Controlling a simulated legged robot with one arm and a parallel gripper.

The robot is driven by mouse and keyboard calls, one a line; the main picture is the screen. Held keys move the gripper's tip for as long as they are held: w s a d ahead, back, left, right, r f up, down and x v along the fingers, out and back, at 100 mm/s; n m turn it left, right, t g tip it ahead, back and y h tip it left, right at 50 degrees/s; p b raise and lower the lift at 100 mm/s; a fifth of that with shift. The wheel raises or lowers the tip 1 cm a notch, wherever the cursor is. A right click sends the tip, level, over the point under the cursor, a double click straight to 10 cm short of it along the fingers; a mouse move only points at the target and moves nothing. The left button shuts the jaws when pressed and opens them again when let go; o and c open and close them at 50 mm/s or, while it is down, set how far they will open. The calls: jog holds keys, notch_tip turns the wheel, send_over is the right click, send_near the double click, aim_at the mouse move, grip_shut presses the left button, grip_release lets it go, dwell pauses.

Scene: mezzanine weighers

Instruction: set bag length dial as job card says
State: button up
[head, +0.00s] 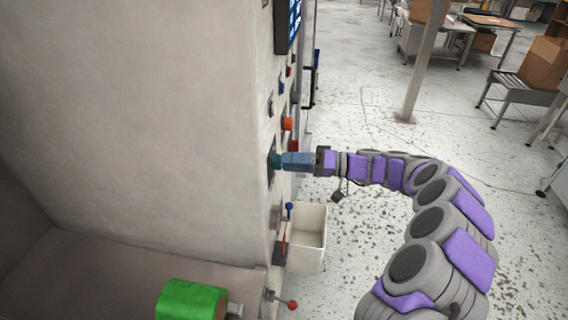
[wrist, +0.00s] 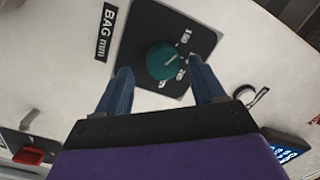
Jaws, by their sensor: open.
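The bag length dial (wrist: 164,60) is a round teal knob on a black square plate (wrist: 150,22) with white scale marks. A black label reading "BAG mm" (wrist: 106,32) sits to its left in the wrist view. My gripper (wrist: 164,82) has two blue fingers, open, one on each side of the knob's near edge. Whether they touch it I cannot tell. In the head view my gripper (head: 284,160) reaches the panel face, and a sliver of the teal dial (head: 272,160) shows at its tips. The job card is not identifiable in either view.
An orange-red button (head: 287,124) is above the dial on the machine panel. A blue-knobbed lever (head: 289,207) and a white bin (head: 308,238) are below. A red-tipped lever (head: 292,305) and a green roll (head: 190,300) are lower. A red switch (wrist: 30,156) and blue screen (wrist: 287,150) flank my gripper.

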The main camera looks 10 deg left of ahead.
jog(key=shift+s+a+r, duration=0.15)
jog(key=shift+a, duration=1)
jog(key=c, duration=0.5)
jog(key=shift+d, duration=0.15)
jog(key=c, duration=0.6)
